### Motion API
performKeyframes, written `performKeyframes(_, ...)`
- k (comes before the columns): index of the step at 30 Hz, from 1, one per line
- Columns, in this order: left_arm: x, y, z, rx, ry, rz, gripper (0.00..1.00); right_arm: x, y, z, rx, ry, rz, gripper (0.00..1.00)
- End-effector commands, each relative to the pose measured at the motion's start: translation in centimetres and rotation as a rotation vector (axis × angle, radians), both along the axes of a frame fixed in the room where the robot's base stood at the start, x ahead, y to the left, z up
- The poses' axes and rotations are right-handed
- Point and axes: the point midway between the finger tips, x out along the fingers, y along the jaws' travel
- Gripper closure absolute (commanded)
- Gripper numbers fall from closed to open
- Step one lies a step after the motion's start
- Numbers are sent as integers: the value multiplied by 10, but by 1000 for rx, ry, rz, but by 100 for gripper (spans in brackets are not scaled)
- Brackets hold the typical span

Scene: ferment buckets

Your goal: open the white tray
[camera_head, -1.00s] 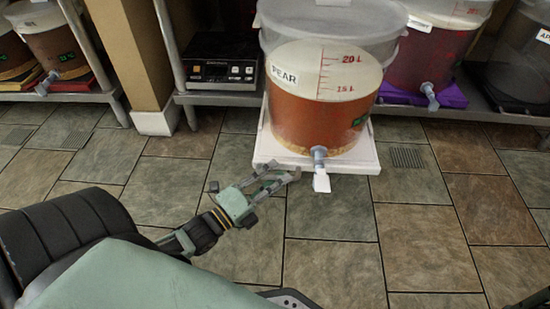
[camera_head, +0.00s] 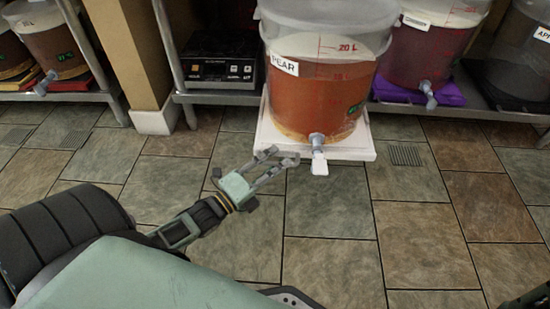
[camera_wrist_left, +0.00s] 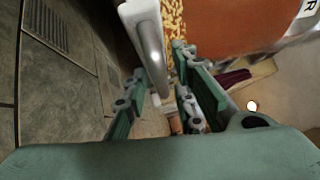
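The white tray (camera_head: 345,154) sticks out from under the lower shelf line and bears the bucket labelled PEAR (camera_head: 320,100). The tray's pale edge also shows in the left wrist view (camera_wrist_left: 140,18). My left gripper (camera_head: 281,157) is at the tray's front edge, left of the bucket's spigot (camera_head: 317,143). In the left wrist view its green fingers (camera_wrist_left: 158,75) are apart, with the tray's front edge between or just ahead of them. I cannot tell whether they touch it. My right gripper is not in view.
A black scale (camera_head: 222,70) stands on the shelf to the left, beside a tan post (camera_head: 135,55). A red bucket on a purple tray (camera_head: 450,93) is to the right. The tiled floor in front is clear.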

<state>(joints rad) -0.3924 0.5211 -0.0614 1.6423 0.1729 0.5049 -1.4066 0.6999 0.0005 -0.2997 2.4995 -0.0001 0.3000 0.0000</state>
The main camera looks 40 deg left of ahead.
Motion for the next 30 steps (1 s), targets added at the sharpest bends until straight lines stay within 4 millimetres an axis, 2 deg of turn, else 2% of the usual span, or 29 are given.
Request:
performKeyframes(9,0,1,1,1,-3,0,70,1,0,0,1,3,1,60)
performKeyframes(13,-10,2,-1,2,-1,0,70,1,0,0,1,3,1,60)
performKeyframes(24,-82,21,-11,1,2,1,70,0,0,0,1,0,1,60)
performKeyframes(30,-108,27,-14,2,-1,1,70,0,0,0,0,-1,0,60)
